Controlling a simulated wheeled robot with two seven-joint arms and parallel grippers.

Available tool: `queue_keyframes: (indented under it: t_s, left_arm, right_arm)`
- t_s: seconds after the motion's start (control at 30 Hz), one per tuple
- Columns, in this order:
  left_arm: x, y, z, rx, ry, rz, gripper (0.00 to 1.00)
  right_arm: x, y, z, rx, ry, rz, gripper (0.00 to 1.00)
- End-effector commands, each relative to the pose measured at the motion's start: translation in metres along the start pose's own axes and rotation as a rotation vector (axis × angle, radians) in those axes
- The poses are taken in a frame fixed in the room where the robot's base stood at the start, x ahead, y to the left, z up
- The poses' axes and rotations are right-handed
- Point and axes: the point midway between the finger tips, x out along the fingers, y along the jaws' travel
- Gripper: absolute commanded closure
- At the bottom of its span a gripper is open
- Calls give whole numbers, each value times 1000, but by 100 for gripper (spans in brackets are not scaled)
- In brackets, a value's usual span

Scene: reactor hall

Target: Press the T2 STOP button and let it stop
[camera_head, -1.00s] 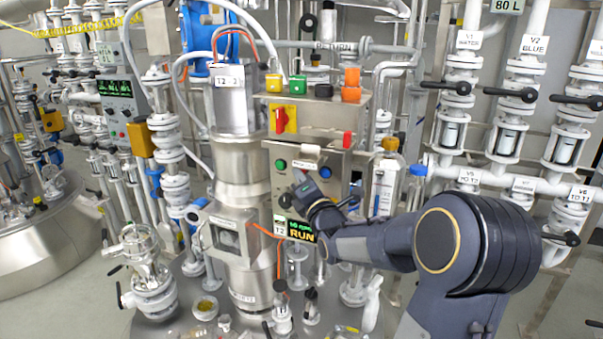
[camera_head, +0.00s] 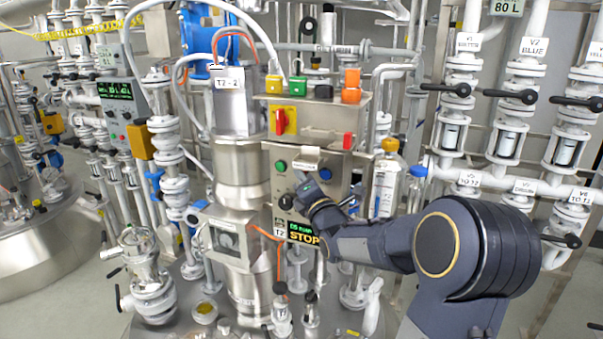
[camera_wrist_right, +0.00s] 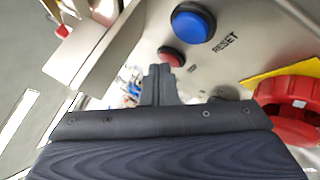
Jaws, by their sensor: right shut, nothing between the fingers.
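The T2 control panel (camera_head: 262,185) is a grey metal box face in the head view, with a green button (camera_head: 281,166) and a blue button (camera_head: 325,173). Its small display (camera_head: 303,234) by the T2 tag reads STOP. My right gripper (camera_head: 303,181) is shut and empty at the panel, between the green and blue buttons. In the right wrist view, the shut fingertips (camera_wrist_right: 160,70) are right by a red button (camera_wrist_right: 171,56); I cannot tell whether they touch it. The red button is hidden in the head view. My left gripper is not in view.
In the right wrist view, the blue RESET button (camera_wrist_right: 193,22) is just above, and a large red knob (camera_wrist_right: 293,101) on yellow is at the right. Valved pipes (camera_head: 505,130) line the right side.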

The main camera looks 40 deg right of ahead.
Motion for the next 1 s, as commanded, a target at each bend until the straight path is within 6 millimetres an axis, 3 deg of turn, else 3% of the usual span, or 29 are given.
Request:
queue_keyframes:
  t_s: [1.0]
  left_arm:
    - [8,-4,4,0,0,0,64]
  right_arm:
    - [-11,8,-8,0,0,0,100]
